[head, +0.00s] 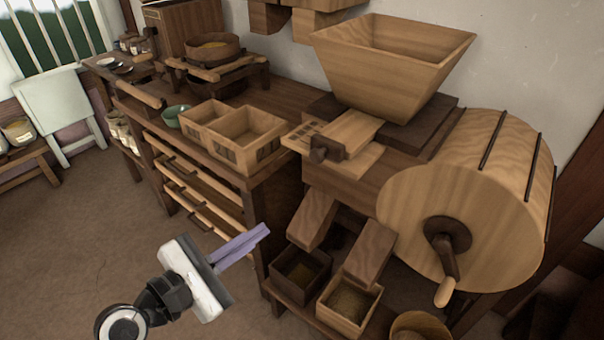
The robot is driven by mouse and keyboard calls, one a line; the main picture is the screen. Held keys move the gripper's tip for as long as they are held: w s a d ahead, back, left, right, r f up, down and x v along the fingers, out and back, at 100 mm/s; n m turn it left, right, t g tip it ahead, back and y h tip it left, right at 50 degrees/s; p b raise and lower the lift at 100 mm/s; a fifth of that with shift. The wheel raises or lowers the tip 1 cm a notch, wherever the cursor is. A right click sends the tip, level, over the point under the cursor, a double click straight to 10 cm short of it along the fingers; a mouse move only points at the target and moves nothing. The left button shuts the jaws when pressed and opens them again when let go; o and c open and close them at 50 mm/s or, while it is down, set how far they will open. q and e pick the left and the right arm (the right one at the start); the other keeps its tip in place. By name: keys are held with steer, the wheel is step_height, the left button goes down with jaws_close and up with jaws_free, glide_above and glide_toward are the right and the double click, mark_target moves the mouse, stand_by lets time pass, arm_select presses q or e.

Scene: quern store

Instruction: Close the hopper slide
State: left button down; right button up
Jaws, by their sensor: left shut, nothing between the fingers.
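The wooden hopper (395,60), a wide funnel, stands on top of the mill at the upper right. The hopper slide (350,132) is a light wooden board that sticks out to the left below the hopper, with a dark knob (322,150) at its front end. My left gripper (264,232) is at the lower left, in front of the drawer bench, well below and left of the slide. Its purple fingers are together and hold nothing. My right gripper does not show.
The winnower drum (470,200) with a crank (446,262) stands right of the slide. Two chutes lead to a dark box (300,272) and a light box (349,305). A divided wooden box (232,135) and a green cup (174,115) stand on the bench.

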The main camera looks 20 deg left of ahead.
arm_select(q)
step_height(320, 180, up, 6)
steer(key=n+t+h, duration=0.1)
steer(key=n+t, duration=0.1)
steer(key=n, duration=0.4)
glide_toward(313, 157)
steer(key=x, duration=0.5)
steer(key=shift+w+d, duration=0.3)
steer(key=shift+w, duration=0.35)
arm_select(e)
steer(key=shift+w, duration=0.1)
arm_select(q)
steer(key=shift+p, duration=0.35)
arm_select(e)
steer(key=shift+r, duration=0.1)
